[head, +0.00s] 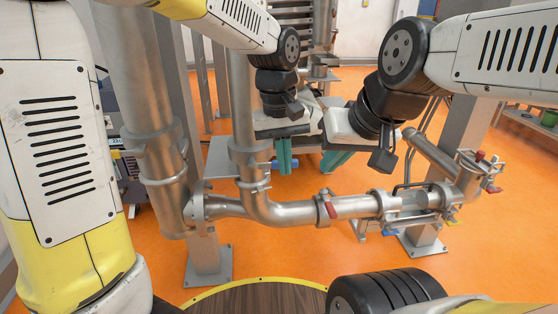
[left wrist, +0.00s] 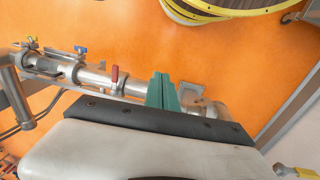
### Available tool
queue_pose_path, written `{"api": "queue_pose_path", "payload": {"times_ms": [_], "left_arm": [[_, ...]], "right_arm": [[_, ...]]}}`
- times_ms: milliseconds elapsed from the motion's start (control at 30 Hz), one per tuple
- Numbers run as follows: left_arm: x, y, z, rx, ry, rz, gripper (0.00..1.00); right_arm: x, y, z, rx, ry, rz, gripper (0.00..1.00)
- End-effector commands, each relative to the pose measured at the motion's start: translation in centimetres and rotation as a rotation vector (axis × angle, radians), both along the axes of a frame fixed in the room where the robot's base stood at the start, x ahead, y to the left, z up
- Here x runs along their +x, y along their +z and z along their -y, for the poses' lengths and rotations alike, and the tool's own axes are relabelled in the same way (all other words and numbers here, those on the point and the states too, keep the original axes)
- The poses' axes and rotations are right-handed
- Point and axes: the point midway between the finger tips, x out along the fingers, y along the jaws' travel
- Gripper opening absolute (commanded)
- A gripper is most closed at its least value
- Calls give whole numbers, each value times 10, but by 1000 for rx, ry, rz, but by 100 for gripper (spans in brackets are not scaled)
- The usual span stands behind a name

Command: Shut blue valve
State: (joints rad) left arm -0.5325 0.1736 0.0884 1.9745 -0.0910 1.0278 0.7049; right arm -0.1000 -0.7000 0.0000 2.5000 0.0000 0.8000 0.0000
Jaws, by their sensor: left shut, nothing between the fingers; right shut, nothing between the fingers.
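A blue valve handle (head: 390,231) sits at the lower side of the horizontal steel pipe, at the left end of its clear section, in the head view. It also shows in the left wrist view (left wrist: 81,50). A small blue part (head: 291,164) shows beside my left fingers; I cannot tell what it is. My left gripper (head: 285,158) is shut and empty, behind and above the pipe, apart from the blue handle. Its teal fingers also show in the left wrist view (left wrist: 162,91). My right gripper (head: 336,160) is shut and empty, above the pipe, up and left of the blue handle.
A red handle (head: 331,209) is on the pipe left of the blue one. A yellow handle (head: 451,220) and another red one (head: 492,188) are to the right. Thick vertical pipes (head: 151,140) stand at left. A round wooden top (head: 255,300) lies in front. Orange floor is open.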

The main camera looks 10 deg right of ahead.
Motion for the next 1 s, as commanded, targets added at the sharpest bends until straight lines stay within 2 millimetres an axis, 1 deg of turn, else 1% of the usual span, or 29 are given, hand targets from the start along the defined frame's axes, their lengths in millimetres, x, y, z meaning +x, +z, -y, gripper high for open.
{"api": "queue_pose_path", "payload": {"times_ms": [33,100,200,333,567,667,767,867,900,967,1000], "left_arm": [[-9,1,-1,0,-2,1,0],[-17,2,-2,-1,-2,1,0],[-24,2,-4,0,0,0,0],[-28,3,-4,0,0,0,0],[-28,3,-4,0,0,0,0],[-27,5,-8,-5,1,7,0],[-27,14,-26,-26,0,37,0],[-29,29,-59,-60,-4,99,0],[-31,35,-74,-75,-8,133,0],[-37,44,-99,-92,-14,187,0],[-42,48,-114,-101,-19,224,0]], "right_arm": [[0,0,0,0,0,0,0],[0,0,0,0,0,0,0],[0,0,0,0,0,0,0],[0,0,0,0,0,0,0],[0,0,0,0,0,0,0],[0,0,0,0,0,0,0],[0,0,0,0,0,0,0],[0,0,0,0,0,0,0],[0,0,0,0,0,0,0],[0,0,0,0,0,0,0],[0,0,0,0,0,0,0]]}}
